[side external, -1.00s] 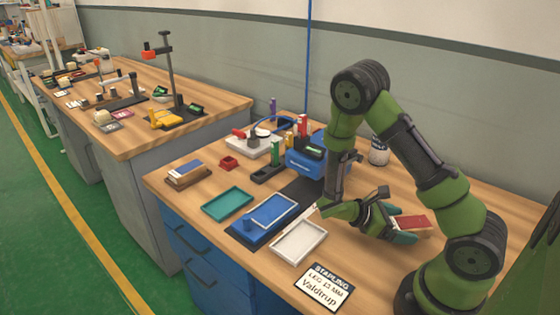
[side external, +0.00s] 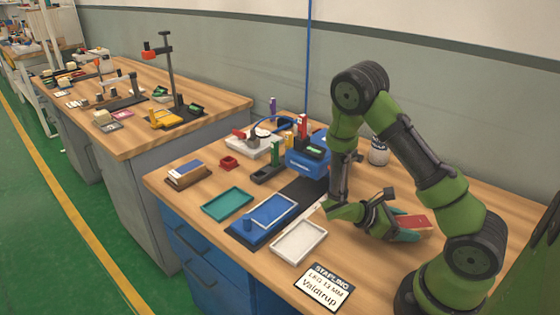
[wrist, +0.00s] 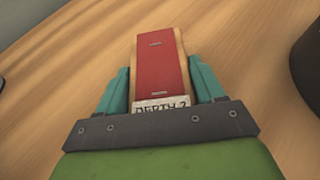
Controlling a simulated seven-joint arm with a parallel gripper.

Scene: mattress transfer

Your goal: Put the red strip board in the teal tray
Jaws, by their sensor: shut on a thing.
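The red strip board (wrist: 161,62) has a red top, wooden edges and a white label at its near end in the wrist view. My gripper (wrist: 162,85) is shut on it, with one teal finger against each long side. In the side view the red strip board (side external: 413,221) shows between the fingers of my gripper (side external: 411,228), low over the right part of the table. I cannot tell whether it touches the wood. The teal tray (side external: 227,204) lies flat and empty at the left front of the table.
A blue tray fixture (side external: 268,212) and a white tray (side external: 299,242) lie between the teal tray and my gripper. A sign card (side external: 324,287) lies at the front edge. A blue stapling machine (side external: 307,162) and a jar (side external: 378,152) stand behind.

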